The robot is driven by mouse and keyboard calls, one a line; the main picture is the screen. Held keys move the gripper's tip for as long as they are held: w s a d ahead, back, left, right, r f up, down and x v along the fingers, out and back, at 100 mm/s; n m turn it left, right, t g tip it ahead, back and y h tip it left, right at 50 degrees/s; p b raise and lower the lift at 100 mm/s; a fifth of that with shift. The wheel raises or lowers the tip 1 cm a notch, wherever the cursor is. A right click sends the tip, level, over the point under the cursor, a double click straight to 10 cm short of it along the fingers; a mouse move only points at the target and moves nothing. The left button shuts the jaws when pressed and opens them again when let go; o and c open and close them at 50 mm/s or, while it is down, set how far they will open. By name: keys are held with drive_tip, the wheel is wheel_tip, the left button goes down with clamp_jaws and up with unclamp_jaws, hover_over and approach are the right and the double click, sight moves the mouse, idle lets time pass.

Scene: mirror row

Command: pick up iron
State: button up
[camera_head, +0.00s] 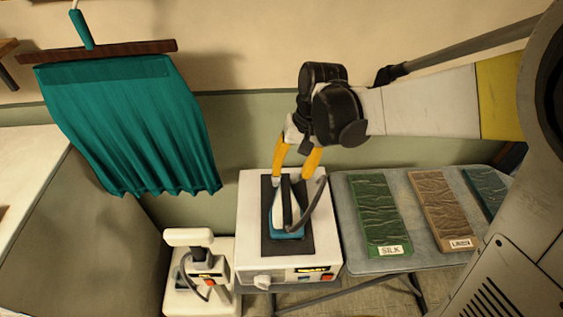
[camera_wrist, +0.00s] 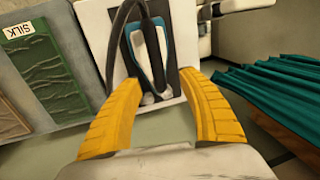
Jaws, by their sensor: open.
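The iron (camera_head: 288,207), with a teal base, white body and dark handle, sits on a dark pad on top of a white box-shaped station. In the wrist view the iron (camera_wrist: 148,50) lies beyond the fingertips, roughly centred between them, with its grey cord curving beside it. My gripper (camera_head: 295,178) has two yellow fingers and is open over the back end of the iron. The fingers also show apart in the wrist view (camera_wrist: 160,85), with nothing held between them. Whether a fingertip touches the iron is unclear.
The white station (camera_head: 262,262) has a knob and small display. Right of it, an ironing board (camera_head: 358,250) carries green, brown and teal cloth panels, one labelled SILK. A white steamer-like device (camera_head: 195,262) stands left. A teal curtain (camera_head: 125,120) hangs at upper left.

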sight(287, 192)
drive_tip(key=f, duration=0.3)
drive_tip(key=f+b, duration=0.1)
drive_tip(key=shift+a+f, duration=0.15)
drive_tip(key=shift+a, duration=0.2)
drive_tip(key=f, duration=0.1)
drive_tip(key=f+b, duration=0.1)
drive_tip(key=f, duration=0.1)
drive_tip(key=f+b, duration=0.1)
drive_tip(key=f, duration=0.1)
drive_tip(key=shift+s+a+f, duration=0.2)
drive_tip(key=shift+s+a, duration=0.05)
drive_tip(key=shift+a, duration=0.05)
clamp_jaws()
